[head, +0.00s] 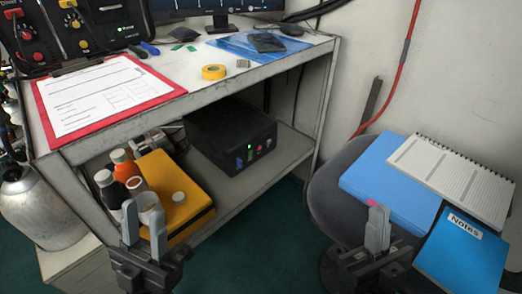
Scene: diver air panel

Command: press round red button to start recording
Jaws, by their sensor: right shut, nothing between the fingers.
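A black box (228,133) sits on the lower shelf. The controls are too small to read. My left gripper (144,225) is at the bottom left, in front of the shelf, with its two fingers apart and nothing between them. It is well left of and nearer than the box. My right gripper (377,228) is at the bottom right in front of the stool, its fingers together and empty, away from the box.
A yellow case (180,200) and several bottles (121,164) stand left of the box. The upper shelf holds a red clipboard (175,87), yellow tape (213,72) and a control panel (105,35). Notebooks (462,250) lie on the stool. Space before the box looks clear.

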